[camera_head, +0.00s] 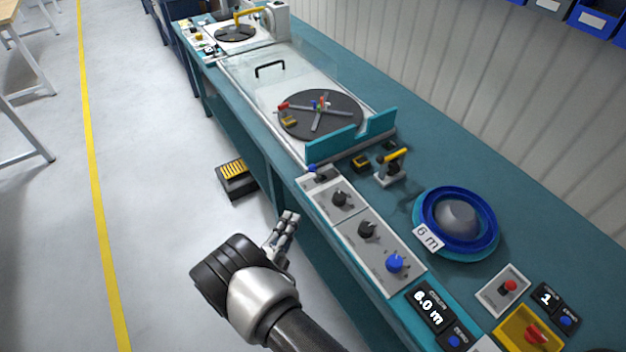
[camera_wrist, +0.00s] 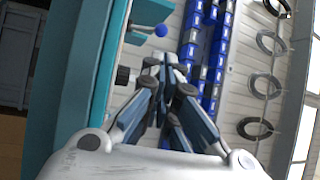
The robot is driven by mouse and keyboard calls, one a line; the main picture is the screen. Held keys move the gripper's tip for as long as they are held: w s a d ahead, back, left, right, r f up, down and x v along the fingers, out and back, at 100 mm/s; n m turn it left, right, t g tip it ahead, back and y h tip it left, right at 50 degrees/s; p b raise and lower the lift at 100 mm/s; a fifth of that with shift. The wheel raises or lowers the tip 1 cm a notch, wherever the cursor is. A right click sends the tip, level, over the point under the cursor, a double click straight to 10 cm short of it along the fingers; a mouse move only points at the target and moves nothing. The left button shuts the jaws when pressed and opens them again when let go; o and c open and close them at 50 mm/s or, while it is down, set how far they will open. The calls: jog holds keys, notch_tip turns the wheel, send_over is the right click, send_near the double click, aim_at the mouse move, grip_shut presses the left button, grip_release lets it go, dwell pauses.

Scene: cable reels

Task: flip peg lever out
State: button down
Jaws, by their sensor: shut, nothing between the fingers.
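A dark round disc (camera_head: 345,98) with grey crossed arms lies on the bench under a clear cover. Small red (camera_head: 283,106), yellow (camera_head: 289,121) and blue pegs or levers sit on it; they are too small to tell which is the peg lever or how it is turned. My gripper (camera_head: 289,216) is in front of the bench's front edge, apart from the disc and touching nothing visible. In the wrist view its fingers (camera_wrist: 166,60) are together and hold nothing. A blue ball knob (camera_wrist: 160,30) shows just beyond the fingertips.
The teal bench carries a control panel with black knobs (camera_head: 366,229) and a blue knob (camera_head: 395,263). A yellow-handled lever (camera_head: 397,155) and a blue reel (camera_head: 462,192) stand behind it. A black handle (camera_head: 269,66) tops the clear cover. A pedal (camera_head: 235,175) lies on the floor.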

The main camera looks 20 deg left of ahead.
jog(key=shift+w, duration=0.1)
jog(key=b, duration=0.3)
send_near(316, 173)
jog(key=w+r, duration=0.1)
jog(key=w, duration=0.1)
jog(key=w+d+r, duration=0.1)
jog(key=w+r, duration=0.1)
jog(key=shift+w+r, duration=0.2)
jog(key=shift+w, duration=0.15)
jog(key=shift+r, duration=0.1)
jog(key=shift+w+d+r+g+p, duration=0.15)
jog(key=shift+g+p, duration=0.15)
jog(key=shift+p, duration=0.2)
